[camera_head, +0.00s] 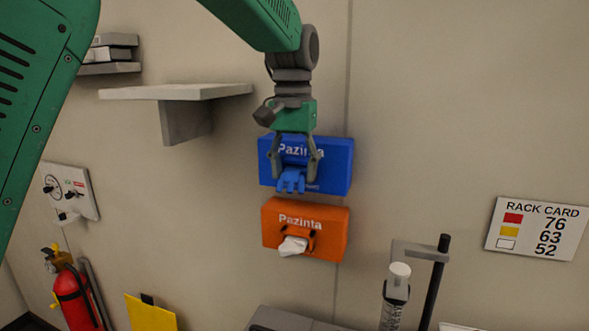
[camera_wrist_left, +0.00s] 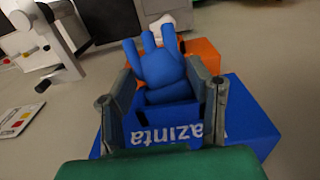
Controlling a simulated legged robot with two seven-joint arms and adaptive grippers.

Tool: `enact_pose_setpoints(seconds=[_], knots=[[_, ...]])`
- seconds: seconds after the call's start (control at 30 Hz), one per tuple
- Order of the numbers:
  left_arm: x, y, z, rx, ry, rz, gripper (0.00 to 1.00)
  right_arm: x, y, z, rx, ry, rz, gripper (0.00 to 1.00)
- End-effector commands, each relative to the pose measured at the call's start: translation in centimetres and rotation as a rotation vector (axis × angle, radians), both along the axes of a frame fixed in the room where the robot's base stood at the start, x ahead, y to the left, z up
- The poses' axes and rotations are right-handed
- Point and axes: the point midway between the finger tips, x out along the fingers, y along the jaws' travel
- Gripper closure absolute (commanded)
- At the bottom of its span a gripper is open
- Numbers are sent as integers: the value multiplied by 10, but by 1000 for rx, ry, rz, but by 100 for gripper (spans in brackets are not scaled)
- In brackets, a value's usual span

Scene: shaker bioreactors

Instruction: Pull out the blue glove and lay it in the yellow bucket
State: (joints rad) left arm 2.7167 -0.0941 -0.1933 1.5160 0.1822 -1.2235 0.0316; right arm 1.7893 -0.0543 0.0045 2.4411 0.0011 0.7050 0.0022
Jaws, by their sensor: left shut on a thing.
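The blue glove (camera_head: 291,181) hangs fingers-down in front of the blue Pazinta box (camera_head: 336,166) on the wall. My left gripper (camera_head: 293,178) is in front of this box, its fingers on either side of the glove, shut on it. In the left wrist view the glove (camera_wrist_left: 161,72) sits between the two fingers (camera_wrist_left: 164,88), with the blue box (camera_wrist_left: 240,135) behind. I cannot tell whether the glove's cuff is still inside the box. A yellow object (camera_head: 150,314), possibly the bucket, is cut off at the bottom edge. My right gripper is not in view.
An orange Pazinta box (camera_head: 327,235) with a white tissue hangs just below. A wall shelf (camera_head: 180,92) is at upper left, a fire extinguisher (camera_head: 78,298) at lower left. A stand with a syringe (camera_head: 394,300) is at lower right. A rack card (camera_head: 537,228) hangs at right.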

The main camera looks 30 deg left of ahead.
Motion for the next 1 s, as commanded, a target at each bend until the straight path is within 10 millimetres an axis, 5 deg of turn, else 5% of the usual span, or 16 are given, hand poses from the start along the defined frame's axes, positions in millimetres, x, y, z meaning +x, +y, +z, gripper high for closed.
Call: enact_pose_setpoints(seconds=[1.0], knots=[[-15,-4,1,7,2,3,72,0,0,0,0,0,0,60]])
